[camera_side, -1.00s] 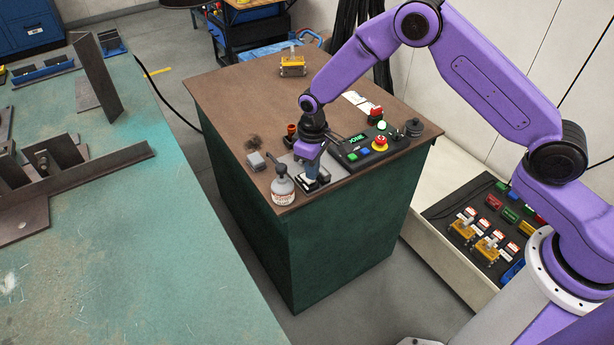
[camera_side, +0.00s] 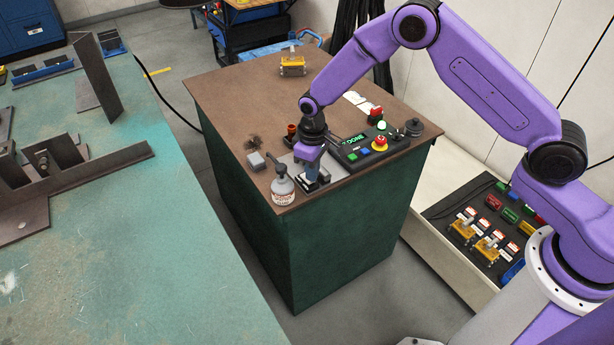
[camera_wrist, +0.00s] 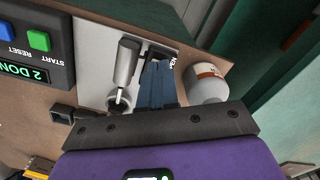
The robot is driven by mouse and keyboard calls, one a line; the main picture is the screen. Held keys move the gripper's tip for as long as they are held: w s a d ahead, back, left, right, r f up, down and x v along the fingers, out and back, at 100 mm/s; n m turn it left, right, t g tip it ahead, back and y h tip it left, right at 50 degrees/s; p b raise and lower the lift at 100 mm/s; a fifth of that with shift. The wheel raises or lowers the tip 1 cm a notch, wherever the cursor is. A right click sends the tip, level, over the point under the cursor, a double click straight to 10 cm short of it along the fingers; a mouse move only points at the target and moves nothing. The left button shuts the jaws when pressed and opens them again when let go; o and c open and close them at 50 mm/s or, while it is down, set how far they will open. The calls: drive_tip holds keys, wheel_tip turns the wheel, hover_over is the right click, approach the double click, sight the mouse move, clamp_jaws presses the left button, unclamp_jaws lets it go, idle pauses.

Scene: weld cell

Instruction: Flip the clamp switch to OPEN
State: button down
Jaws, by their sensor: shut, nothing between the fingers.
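The clamp switch (camera_wrist: 126,65) is a grey lever with a rounded handle, on a pale plate (camera_wrist: 92,60) in the wrist view. Its pivot is near my gripper's edge and its handle points to the top of the picture. My gripper (camera_wrist: 158,68) has its blue fingers shut and empty, just right of the lever; I cannot tell whether they touch it. A partly covered label (camera_wrist: 171,61) shows by the fingertips. In the side view my gripper (camera_side: 311,182) is low over the plate and hides most of the switch.
A control box (camera_wrist: 30,50) with blue and green buttons and a display with "DONE" stands beside the plate. A white bottle (camera_wrist: 207,84) stands close on the fingers' other side. A red emergency button (camera_side: 380,143) sits on the box. The brown bench top (camera_side: 235,100) is mostly clear towards the back.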

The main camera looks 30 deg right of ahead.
drive_tip(key=shift+f, duration=0.7)
idle(0.4)
drive_tip(key=shift+r, duration=3.55)
drive_tip(key=s+d+r+n, duration=0.2)
drive_tip(key=s+r, duration=0.5)
drive_tip(key=s, duration=0.6)
drive_tip(key=s+d+r+n, duration=0.3)
drive_tip(key=s+r, duration=0.5)
drive_tip(key=s, duration=0.4)
drive_tip(key=s+d+r+n, duration=0.1)
drive_tip(key=s+d, duration=0.6)
drive_tip(key=s, duration=0.4)
drive_tip(key=shift+d+n, duration=0.15)
drive_tip(key=shift+n, duration=0.15)
